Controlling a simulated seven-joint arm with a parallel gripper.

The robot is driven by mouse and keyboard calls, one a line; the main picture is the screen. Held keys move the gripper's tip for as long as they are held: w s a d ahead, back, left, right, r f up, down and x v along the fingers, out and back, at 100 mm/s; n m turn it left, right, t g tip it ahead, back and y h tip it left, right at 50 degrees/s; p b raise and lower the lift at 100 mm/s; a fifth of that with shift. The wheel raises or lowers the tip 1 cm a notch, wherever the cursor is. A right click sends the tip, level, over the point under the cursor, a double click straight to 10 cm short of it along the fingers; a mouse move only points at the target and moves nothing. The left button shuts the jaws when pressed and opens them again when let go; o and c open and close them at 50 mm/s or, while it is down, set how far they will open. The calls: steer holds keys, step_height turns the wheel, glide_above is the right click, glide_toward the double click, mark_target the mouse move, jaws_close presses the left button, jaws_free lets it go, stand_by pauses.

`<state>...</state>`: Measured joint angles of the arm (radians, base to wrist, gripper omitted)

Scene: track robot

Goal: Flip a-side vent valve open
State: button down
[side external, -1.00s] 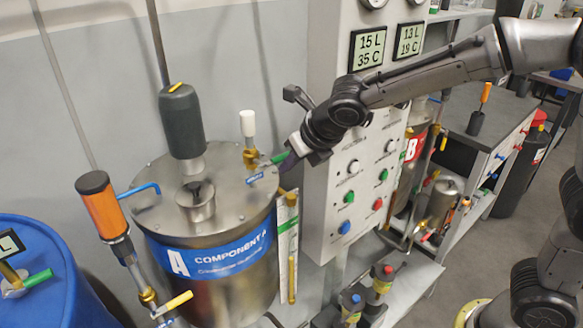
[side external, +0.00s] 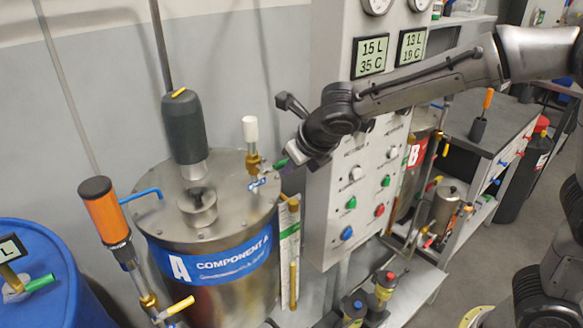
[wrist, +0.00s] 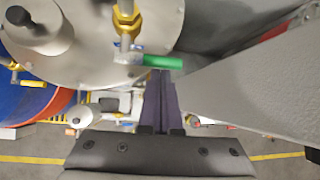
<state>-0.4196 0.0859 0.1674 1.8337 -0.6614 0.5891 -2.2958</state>
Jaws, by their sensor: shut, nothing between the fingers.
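The a-side vent valve stands on the lid of the Component A tank (side external: 222,240). It has a brass body (side external: 253,161), a white top (side external: 250,130) and a short green handle (side external: 280,162). In the wrist view, the brass body (wrist: 127,22) is at top centre and the green handle (wrist: 155,61) points right, across the picture. My gripper (wrist: 161,76) is shut and empty, with its dark purple fingers just below the handle in that view. Whether they touch it I cannot tell. In the side view, my gripper is right of the valve and its fingertips are hard to make out.
A grey control panel (side external: 340,190) stands close to the right of my gripper. On the lid are a dark motor (side external: 184,125) and a filler cup (side external: 197,205). A blue drum (side external: 35,240) is at far left.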

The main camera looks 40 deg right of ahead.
steer(key=shift+a+r+h, duration=0.1)
steer(key=shift+r+h, duration=0.2)
steer(key=shift+h, duration=0.3)
steer(key=shift+a+r+n+h, duration=0.1)
steer(key=shift+r+n+h, duration=0.2)
steer(key=shift+n+h, duration=0.3)
steer(key=shift+a+r+h, duration=0.2)
steer(key=shift+r+h, duration=0.1)
steer(key=shift+h, duration=0.5)
steer(key=shift+a+r+n+t+h, duration=0.25)
steer(key=shift+n+h, duration=0.15)
steer(key=shift+h, duration=0.35)
steer(key=shift+a+r+n+t+h, duration=0.25)
steer(key=shift+n+h, duration=0.15)
steer(key=shift+h, duration=0.35)
steer(key=shift+a+r+n+h, duration=0.1)
steer(key=shift+n+h, duration=0.2)
steer(key=shift+a+r, duration=0.25)
steer(key=shift+a, duration=0.25)
steer(key=shift+r, duration=0.1)
stand_by(0.8)
